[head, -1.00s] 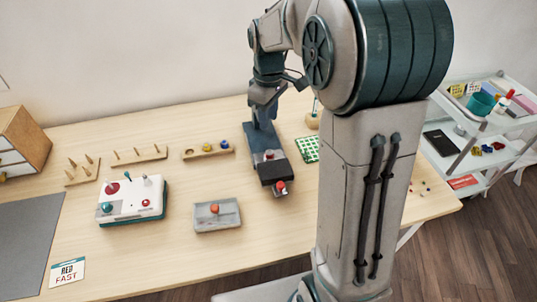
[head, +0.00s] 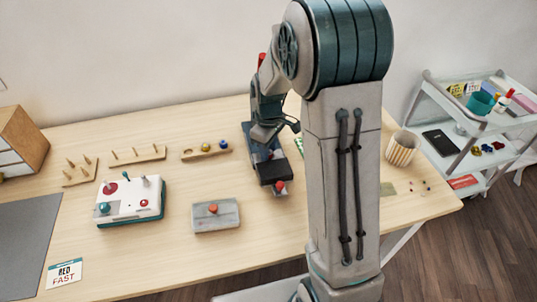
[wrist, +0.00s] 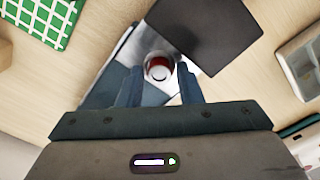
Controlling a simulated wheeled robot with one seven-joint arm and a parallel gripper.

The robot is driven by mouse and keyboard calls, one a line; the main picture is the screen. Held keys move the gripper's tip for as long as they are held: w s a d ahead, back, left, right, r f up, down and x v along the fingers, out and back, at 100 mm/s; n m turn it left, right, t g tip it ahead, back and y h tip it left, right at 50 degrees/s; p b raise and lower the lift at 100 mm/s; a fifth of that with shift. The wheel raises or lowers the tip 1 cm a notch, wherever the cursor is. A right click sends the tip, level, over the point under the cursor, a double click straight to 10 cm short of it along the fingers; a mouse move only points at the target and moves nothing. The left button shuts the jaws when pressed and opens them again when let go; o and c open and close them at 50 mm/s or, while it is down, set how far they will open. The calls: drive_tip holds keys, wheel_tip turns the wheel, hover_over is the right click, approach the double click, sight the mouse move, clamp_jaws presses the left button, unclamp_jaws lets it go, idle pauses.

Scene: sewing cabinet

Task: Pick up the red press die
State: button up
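The red press die (wrist: 159,68) shows in the wrist view as a small round piece with a red side and pale top, in front of a shiny metal surface. My gripper (wrist: 159,77) is open, with one finger on each side of the die and gaps visible. I cannot tell how far below the fingertips it sits. In the head view, my gripper (head: 268,132) is over the dark blue press (head: 250,135), behind its black block (head: 276,171), and hides the die. A separate red knob (head: 280,187) is at the press's front.
A grey box with an orange-red knob (head: 215,217) lies front left of the press. A white control box (head: 130,200) and wooden peg racks (head: 137,156) stand further left. A green grid mat (wrist: 42,18) is close by, and a striped cup (head: 402,148) is at right.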

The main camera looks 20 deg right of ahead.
clamp_jaws()
